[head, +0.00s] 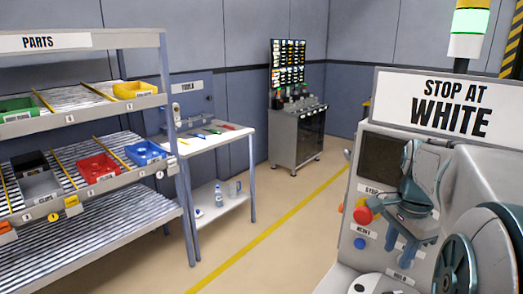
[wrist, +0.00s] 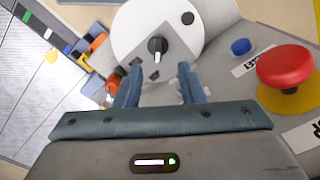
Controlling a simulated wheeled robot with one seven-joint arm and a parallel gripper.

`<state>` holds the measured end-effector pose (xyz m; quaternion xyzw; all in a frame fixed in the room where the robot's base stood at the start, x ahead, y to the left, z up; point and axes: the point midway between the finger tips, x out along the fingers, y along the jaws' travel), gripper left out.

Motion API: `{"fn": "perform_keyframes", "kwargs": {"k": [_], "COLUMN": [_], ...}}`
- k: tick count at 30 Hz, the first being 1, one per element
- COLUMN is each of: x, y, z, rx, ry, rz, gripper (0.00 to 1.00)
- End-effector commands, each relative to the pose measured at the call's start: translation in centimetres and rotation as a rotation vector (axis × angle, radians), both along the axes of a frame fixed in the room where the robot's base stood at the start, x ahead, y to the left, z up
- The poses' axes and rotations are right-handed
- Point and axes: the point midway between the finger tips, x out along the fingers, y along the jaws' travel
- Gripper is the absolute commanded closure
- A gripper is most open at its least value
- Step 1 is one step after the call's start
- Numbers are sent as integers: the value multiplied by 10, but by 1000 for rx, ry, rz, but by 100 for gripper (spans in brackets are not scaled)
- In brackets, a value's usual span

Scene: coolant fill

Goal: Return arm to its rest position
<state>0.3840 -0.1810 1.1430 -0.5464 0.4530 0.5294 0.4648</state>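My gripper (head: 400,250) hangs fingers-down in front of the grey machine's panel (head: 352,250) in the head view. In the wrist view my gripper (wrist: 160,84) has its two blue fingers apart, with nothing held between them. Beyond the fingers is a white round dial (wrist: 135,25) with a black knob (wrist: 157,46), which shows between the fingertips. I cannot tell that the fingers touch it; they look apart from it. My arm fills the lower right of the head view.
A red button (head: 362,215) and a blue button (head: 360,243) are beside my gripper on the machine. A "STOP AT WHITE" sign (head: 440,105) stands above. The parts shelf (head: 85,127) is at left, a tool table (head: 215,142) behind it. Open floor (head: 270,255) lies between.

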Motion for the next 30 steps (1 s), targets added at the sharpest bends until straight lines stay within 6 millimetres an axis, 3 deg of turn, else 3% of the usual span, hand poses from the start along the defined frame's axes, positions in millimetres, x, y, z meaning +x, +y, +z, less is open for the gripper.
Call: {"fn": "perform_keyframes", "kwargs": {"k": [6,12,19,30], "x": [-30,-69,-93,-95], "y": [93,154,179,180], "z": [-19,-46,-65,-67], "rx": [-49,-134,-198,-202], "ry": [-97,-164,-192,-193], "rz": [595,1106,1386,1408], "gripper": [65,65,65,65]}}
